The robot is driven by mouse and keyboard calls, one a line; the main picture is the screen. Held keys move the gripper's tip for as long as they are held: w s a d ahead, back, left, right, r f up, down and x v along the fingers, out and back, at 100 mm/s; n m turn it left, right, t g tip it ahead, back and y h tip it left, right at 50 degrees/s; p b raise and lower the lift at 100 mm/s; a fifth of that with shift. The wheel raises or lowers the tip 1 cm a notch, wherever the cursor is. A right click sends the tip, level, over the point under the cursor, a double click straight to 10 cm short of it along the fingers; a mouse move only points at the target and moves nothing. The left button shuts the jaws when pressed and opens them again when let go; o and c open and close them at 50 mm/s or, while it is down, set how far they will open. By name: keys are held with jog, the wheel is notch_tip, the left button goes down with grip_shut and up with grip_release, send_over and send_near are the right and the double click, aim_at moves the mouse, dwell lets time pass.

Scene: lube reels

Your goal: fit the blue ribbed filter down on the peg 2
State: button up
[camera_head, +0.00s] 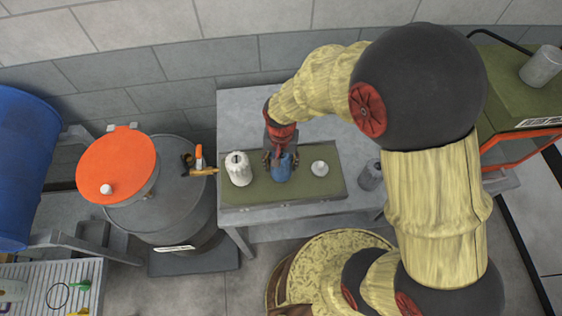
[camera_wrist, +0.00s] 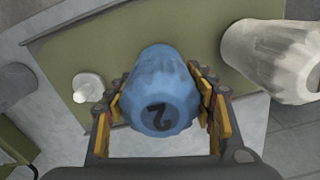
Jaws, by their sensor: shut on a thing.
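The blue ribbed filter (camera_head: 282,168), marked with a dark 2, is between the fingers of my gripper (camera_head: 280,158). In the wrist view the filter (camera_wrist: 162,85) fills the space between the two yellow-padded fingers of my gripper (camera_wrist: 167,115), which is shut on it. It is over the middle of the green board (camera_head: 258,195). Whether it touches the board or sits around a peg cannot be told; no peg shows under it. A bare white peg (camera_head: 319,168) stands to its right, also seen in the wrist view (camera_wrist: 87,87).
A white ribbed filter (camera_head: 238,169) stands on the board left of the blue one, close to my gripper. A grey cup-like part (camera_head: 370,175) stands right of the board on the grey bench (camera_head: 240,103). A drum with an orange lid (camera_head: 117,168) and brass tap is left of the bench.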

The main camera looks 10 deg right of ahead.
jog(key=o, duration=1.4)
notch_tip(320, 180, up, 12)
jog(key=shift+s+f+n, duration=0.1)
jog(key=shift+s+n, duration=0.1)
jog(key=shift+n, duration=0.3)
jog(key=shift+s+d+f+n, duration=0.15)
jog(key=shift+s+n, duration=0.1)
jog(key=shift+s, duration=0.15)
jog(key=shift+s+d+f+n, duration=0.1)
jog(key=shift+s+d+n, duration=0.05)
jog(key=shift+s+n, duration=0.15)
jog(key=s+d+r+n+t+b, duration=0.1)
jog(key=s+d+r+t+b, duration=0.4)
jog(key=s+d+r+b, duration=0.3)
jog(key=s+d+b, duration=0.2)
jog(key=d, duration=0.1)
jog(key=shift+s+d+r+t+b, duration=0.2)
jog(key=shift+d+r+t+b, duration=0.05)
jog(key=shift+t+b, duration=0.05)
